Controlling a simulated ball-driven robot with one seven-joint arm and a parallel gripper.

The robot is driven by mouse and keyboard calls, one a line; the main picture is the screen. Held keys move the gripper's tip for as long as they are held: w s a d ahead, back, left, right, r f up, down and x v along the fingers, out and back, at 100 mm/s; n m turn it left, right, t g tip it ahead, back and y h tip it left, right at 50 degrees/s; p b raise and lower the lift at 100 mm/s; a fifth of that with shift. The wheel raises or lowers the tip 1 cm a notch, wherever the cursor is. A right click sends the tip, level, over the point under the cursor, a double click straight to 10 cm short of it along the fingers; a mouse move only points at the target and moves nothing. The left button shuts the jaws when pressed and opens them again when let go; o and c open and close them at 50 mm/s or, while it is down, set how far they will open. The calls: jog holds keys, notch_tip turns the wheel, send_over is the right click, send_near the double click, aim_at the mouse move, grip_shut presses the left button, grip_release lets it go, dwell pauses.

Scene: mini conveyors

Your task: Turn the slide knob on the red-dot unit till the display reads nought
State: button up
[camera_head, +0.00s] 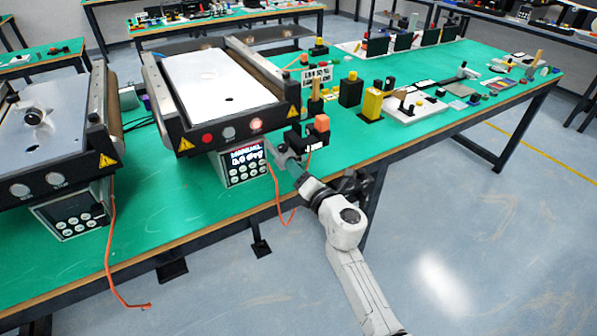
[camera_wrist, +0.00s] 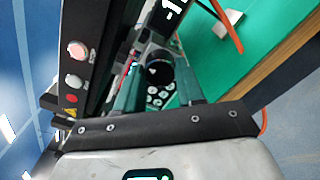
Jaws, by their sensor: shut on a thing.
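The unit with a red dot (camera_head: 207,138) on its front rail stands at the middle left, with a white belt plate on top. Its control box (camera_head: 243,166) hangs below, with a lit display (camera_head: 245,154) and several round buttons; the digits are too small to read there. The wrist view shows part of the display (camera_wrist: 173,10), turned sideways, seemingly a minus sign and a 1, the rest cut off. The round black knob (camera_wrist: 158,72), with a white mark, sits between the fingers of my gripper (camera_wrist: 160,85). My gripper (camera_head: 276,153) is shut on the knob, at the right side of the box.
A second conveyor unit (camera_head: 58,118) with a dark display stands at left. An orange-topped block (camera_head: 322,123) is close above my gripper. Orange cables hang over the table's front edge. Yellow and black blocks (camera_head: 370,104) stand to the right.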

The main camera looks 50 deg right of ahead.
jog(key=shift+w, duration=0.1)
dwell(0.5)
jog(key=o, duration=1)
jog(key=shift+o, duration=0.2)
jog(key=v, duration=1)
jog(key=shift+s, duration=0.4)
jog(key=shift+a, duration=0.1)
